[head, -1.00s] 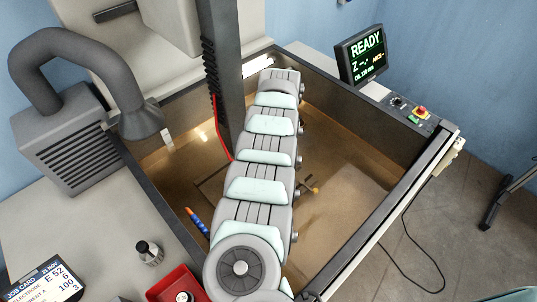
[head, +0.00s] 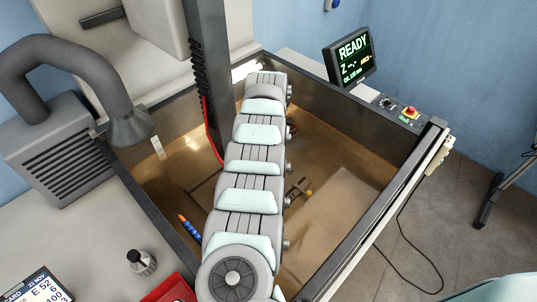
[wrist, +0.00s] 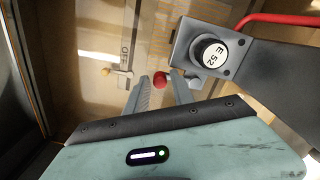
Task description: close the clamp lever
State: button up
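In the wrist view a grey clamp block (wrist: 186,45) holds a round black-rimmed piece with a white face marked E 52 (wrist: 211,53). A red ball knob (wrist: 159,80), which looks like the end of the clamp lever, shows just left of and below the block. My gripper (wrist: 160,77) is open, its two fingers apart with the knob between or just beyond their tips. I cannot tell whether either finger touches it. The lever's shaft is mostly hidden. In the head view my arm hides the gripper and the clamp.
A yellow knob (wrist: 105,72) and a plate with OFF lettering (wrist: 125,60) lie left of the fingers. A red tube (wrist: 275,18) runs at the upper right. The tank wall (head: 372,210) stands right of my arm. A READY screen (head: 349,58) is at the back right.

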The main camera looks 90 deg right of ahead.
jog(key=shift+o, duration=1.1)
jog(key=shift+r, duration=0.15)
notch_tip(320, 180, up, 11)
jog(key=b, duration=0.1)
jog(key=shift+f, duration=0.2)
